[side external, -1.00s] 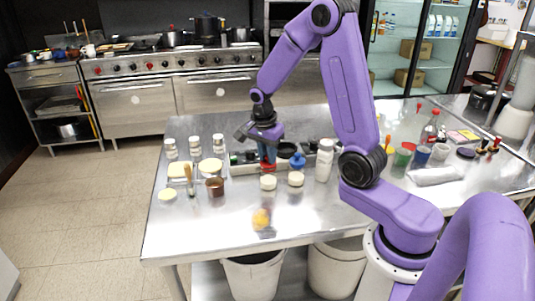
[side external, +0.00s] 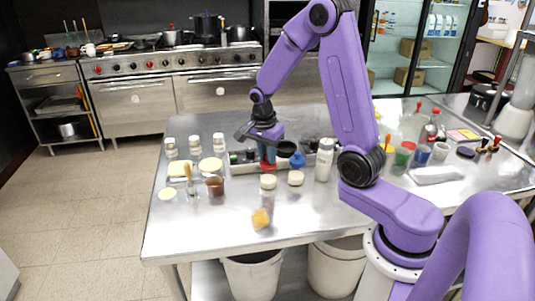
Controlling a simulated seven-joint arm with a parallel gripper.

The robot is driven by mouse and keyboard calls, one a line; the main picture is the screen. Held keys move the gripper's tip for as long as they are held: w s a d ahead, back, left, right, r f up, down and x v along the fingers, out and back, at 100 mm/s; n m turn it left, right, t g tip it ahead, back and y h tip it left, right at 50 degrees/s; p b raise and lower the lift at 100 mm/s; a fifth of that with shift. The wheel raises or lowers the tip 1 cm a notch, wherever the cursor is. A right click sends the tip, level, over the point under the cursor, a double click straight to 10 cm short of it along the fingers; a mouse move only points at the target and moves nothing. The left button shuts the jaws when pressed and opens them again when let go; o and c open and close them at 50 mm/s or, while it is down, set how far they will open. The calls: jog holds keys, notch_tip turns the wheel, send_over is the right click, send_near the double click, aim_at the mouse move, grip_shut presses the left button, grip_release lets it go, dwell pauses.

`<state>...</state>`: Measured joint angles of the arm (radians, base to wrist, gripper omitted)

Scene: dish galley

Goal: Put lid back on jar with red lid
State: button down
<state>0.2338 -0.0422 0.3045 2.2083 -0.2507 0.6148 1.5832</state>
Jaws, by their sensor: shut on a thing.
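My gripper (side external: 267,159) points down over the long tray in the middle of the steel table. Its fingers are shut on a small red thing, the red lid (side external: 268,166), low at the tray. The fingers partly cover it. I cannot make out the jar under or beside it, nor whether lid and jar touch.
The tray (side external: 240,170) holds dark jars and a blue-topped item (side external: 297,160). A white bottle (side external: 324,160) stands right of it. Two small white-topped pots (side external: 268,182) (side external: 296,178) stand in front. A brown cup (side external: 215,186) and a yellow block (side external: 261,218) are nearby.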

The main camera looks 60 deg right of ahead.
jog(key=shift+c, duration=2.3)
grip_release()
jog(key=shift+r, duration=0.1)
jog(key=shift+r, duration=3.45)
grip_shut()
